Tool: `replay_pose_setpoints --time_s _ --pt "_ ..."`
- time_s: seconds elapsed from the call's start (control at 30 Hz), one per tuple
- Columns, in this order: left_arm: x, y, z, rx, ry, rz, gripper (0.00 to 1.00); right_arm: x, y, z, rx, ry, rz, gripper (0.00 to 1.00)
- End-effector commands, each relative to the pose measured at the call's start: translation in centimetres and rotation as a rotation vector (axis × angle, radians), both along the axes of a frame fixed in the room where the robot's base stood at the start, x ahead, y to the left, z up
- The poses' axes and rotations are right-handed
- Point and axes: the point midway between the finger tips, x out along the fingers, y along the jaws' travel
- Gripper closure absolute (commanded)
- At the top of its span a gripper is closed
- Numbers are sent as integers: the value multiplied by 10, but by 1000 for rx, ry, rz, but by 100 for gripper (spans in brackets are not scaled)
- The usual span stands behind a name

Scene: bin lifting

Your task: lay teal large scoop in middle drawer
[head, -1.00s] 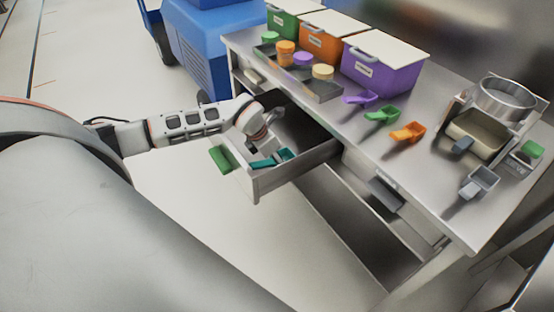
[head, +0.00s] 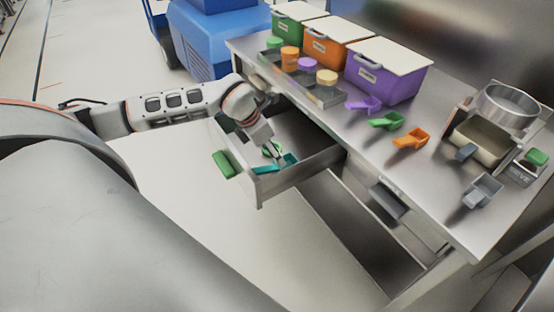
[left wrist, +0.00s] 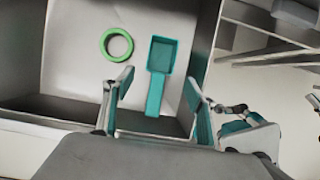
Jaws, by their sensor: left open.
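The teal large scoop (head: 267,169) lies inside the open middle drawer (head: 296,170), near its front. In the left wrist view the scoop (left wrist: 160,75) points its bowl away from me and its handle toward my gripper. My left gripper (head: 277,158) is over the drawer, pointing down. Its two fingers (left wrist: 155,105) are apart, one on each side of the scoop's handle, with visible gaps. A grey and teal part at the right of the left wrist view seems to be my right gripper (left wrist: 247,130); its jaws are unclear. It is not in the head view.
A green ring (left wrist: 117,44) lies in the drawer left of the scoop. The drawer has a green handle (head: 222,164). A grey-handled drawer (head: 387,201) is to its right. On the table stand purple, green and orange scoops, lidded bins (head: 385,78) and a sieve stand (head: 490,130).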

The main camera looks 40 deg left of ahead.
Motion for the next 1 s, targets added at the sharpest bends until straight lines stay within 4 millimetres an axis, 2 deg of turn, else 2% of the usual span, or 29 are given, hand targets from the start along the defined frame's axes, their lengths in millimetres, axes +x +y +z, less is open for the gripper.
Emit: replay_pose_setpoints --time_s 0.1,0.3,1.0 --pt "-7 4 18 2 -1 0 44 0 0 0 0 0 0 100" --pt "-12 5 31 1 1 1 44 0 0 -1 0 0 0 100" --pt "-13 5 33 0 1 1 44 0 0 0 0 0 0 100"
